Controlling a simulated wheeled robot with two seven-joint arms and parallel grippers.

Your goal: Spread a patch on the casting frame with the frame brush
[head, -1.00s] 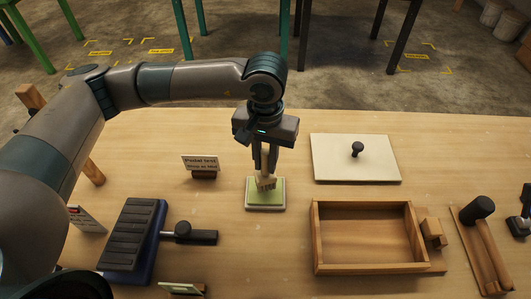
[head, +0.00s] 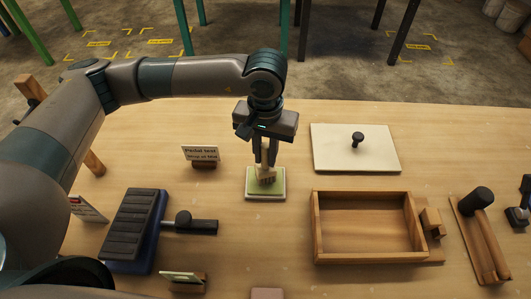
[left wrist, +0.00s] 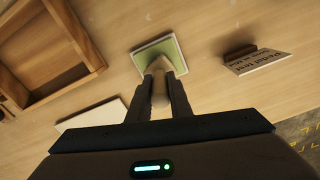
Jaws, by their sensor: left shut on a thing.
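The brush (head: 267,175) is a small pale one with its bristles down. My left gripper (head: 265,150) is shut on it and holds it upright over a green-topped square pad (head: 252,193). The bristles overlap the pad in the picture; I cannot tell whether they touch. In the left wrist view the brush (left wrist: 160,85) sits between the fingers, with the pad (left wrist: 146,53) behind it. The casting frame, an open wooden box frame (head: 318,240), lies to the right and is empty inside. My right gripper is not in view.
A pale board with a black knob (head: 335,160) lies behind the frame. A small sign (head: 200,154) stands left of the pad. A wooden tray with a black-headed tool (head: 470,240) is at the right.

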